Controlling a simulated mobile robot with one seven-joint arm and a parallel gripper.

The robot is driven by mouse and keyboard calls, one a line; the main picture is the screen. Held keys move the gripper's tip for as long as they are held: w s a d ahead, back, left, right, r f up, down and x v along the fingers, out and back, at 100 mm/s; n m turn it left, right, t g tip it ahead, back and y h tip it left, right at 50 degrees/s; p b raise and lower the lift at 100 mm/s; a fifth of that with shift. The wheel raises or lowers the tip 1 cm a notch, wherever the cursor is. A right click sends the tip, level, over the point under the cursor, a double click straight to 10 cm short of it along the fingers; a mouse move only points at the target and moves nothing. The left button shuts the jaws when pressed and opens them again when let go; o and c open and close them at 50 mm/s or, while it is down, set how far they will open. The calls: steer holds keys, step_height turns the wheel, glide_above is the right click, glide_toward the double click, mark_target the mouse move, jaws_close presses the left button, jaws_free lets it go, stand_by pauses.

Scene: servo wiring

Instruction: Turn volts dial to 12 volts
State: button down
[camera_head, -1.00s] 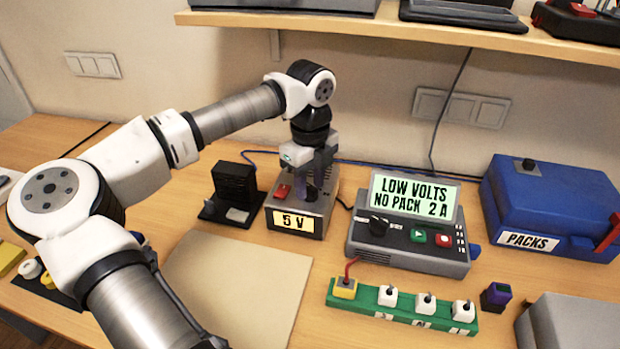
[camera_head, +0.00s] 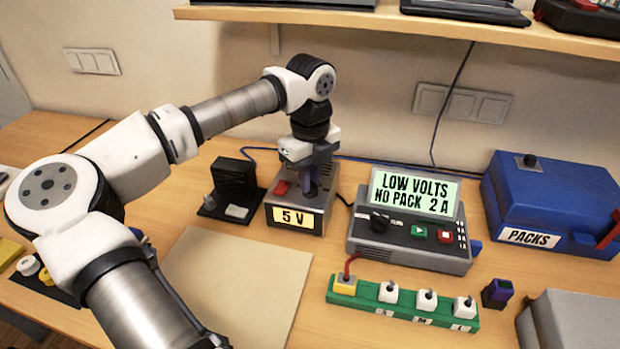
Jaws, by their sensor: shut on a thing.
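The grey power supply (camera_head: 305,221) stands at the middle of the bench, and its yellow front display (camera_head: 298,217) reads 5 V. A red switch (camera_head: 282,188) is on its top at the left. My gripper (camera_head: 309,187) points straight down onto the top of the supply, right of the red switch. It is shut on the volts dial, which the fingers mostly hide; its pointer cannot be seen.
A grey tester (camera_head: 408,248) to the right shows "LOW VOLTS NO PACK 2 A" on its screen. A green strip (camera_head: 400,306) with several plugs lies in front of it. A black stand (camera_head: 235,185) is close on the left. A bare beige mat (camera_head: 235,280) lies in front.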

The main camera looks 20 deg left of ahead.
steer(key=m+b, duration=0.2)
steer(key=m, duration=0.1)
steer(key=shift+f, duration=0.15)
steer(key=m+b, duration=0.1)
steer(key=m, duration=0.2)
steer(key=shift+m+b, duration=0.3)
steer(key=shift+m, duration=0.1)
steer(key=m+b, duration=0.1)
steer(key=m, duration=0.3)
steer(key=shift+m, duration=2)
steer(key=shift+b, duration=0.3)
steer(key=c, duration=1.4)
jaws_free()
steer(key=shift+c, duration=0.2)
steer(key=shift+r, duration=0.2)
